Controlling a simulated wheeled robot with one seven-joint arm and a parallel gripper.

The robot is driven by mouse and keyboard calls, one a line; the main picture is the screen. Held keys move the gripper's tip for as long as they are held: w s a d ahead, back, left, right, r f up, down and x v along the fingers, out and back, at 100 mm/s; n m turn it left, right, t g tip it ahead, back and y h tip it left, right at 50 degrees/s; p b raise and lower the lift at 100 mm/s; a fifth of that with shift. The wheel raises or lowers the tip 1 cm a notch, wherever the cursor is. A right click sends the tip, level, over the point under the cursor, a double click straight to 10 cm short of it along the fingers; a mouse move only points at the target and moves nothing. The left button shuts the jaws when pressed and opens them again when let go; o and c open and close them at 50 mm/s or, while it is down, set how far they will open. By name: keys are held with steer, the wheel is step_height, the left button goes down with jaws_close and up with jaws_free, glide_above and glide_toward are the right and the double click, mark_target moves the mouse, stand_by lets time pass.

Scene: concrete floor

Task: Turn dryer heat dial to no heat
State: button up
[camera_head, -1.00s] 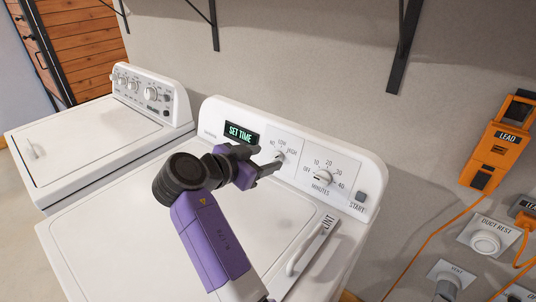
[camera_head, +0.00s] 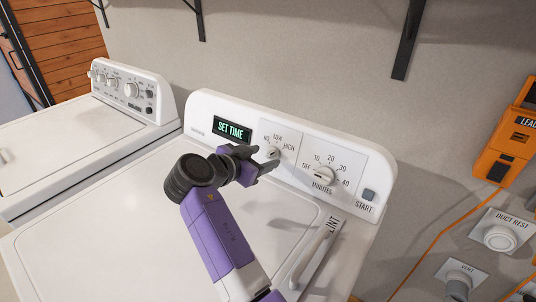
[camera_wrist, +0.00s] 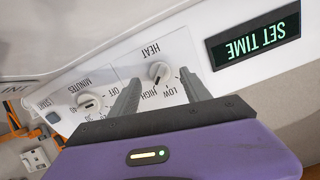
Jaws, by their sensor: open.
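The dryer's heat dial (camera_head: 273,152) is a small white knob on the back panel, with NO, LOW and HIGH printed around it. In the wrist view the heat dial (camera_wrist: 159,73) appears upside down, between the tips of my two fingers. I cannot tell exactly where its pointer is set. My gripper (camera_head: 267,159) is open and empty in front of the dial, partly covering the panel below it. It also shows in the wrist view (camera_wrist: 160,79), with both fingers extended toward the panel. Contact with the knob is not clear.
The minutes dial (camera_head: 323,176) is right of the heat dial, and the start button (camera_head: 369,195) is farther right. The SET TIME display (camera_head: 232,129) is at left. A washer (camera_head: 80,135) stands left. A lint handle (camera_head: 316,252) rises from the dryer top. Black brackets (camera_head: 408,40) hang above.

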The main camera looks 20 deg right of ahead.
mark_target(270, 155)
steer(key=shift+x, duration=1.6)
jaws_close()
